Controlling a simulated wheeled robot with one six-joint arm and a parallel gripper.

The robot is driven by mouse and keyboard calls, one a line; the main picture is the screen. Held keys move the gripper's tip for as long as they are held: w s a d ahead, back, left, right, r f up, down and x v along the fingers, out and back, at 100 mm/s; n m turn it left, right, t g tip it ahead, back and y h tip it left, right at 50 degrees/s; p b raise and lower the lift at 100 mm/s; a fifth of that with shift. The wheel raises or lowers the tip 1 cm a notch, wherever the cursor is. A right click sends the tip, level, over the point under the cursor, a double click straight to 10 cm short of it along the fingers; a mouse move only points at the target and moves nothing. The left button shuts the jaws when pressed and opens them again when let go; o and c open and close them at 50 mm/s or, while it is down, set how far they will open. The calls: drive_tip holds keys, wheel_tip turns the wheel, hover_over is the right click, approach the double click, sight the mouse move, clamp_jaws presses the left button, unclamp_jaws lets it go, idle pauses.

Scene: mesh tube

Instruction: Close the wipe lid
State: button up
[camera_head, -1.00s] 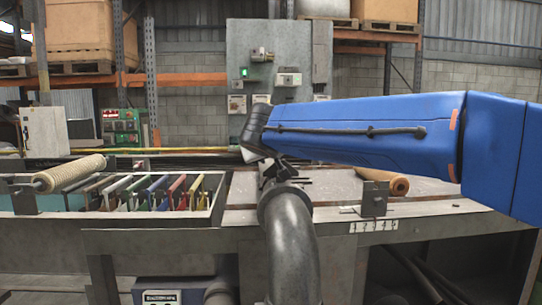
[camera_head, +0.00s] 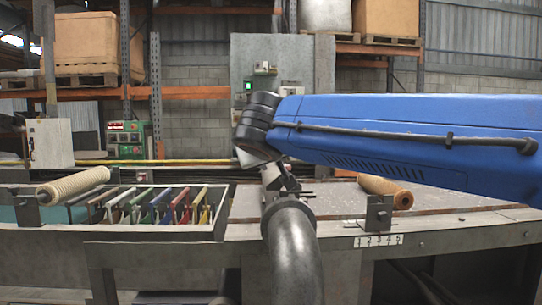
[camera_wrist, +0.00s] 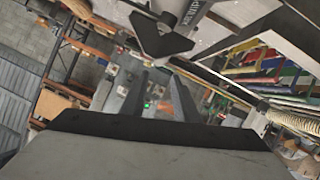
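My gripper (camera_wrist: 160,88) shows in the wrist view as two dark fingers standing apart with nothing between them. In the head view, the end of my arm (camera_head: 280,180) is above the bench, partly hidden by a grey pipe elbow in front. A dark, pointed plate (camera_wrist: 160,38) is near the top of the wrist view, beyond the fingertips and apart from them. Beside it is a dark part with partly readable white lettering (camera_wrist: 192,14). I cannot tell for sure which part is the wipe lid, or its angle.
The grey pipe elbow (camera_head: 292,245) rises in front of the bench. A rack of coloured frames (camera_head: 160,205) and a tan roller (camera_head: 75,186) are at left. Another roller (camera_head: 386,190) and an upright metal bracket (camera_head: 378,213) are at right. A grey cabinet (camera_head: 315,70) stands behind.

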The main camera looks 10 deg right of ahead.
drive_tip(key=v, duration=0.7)
drive_tip(key=shift+s, duration=0.15)
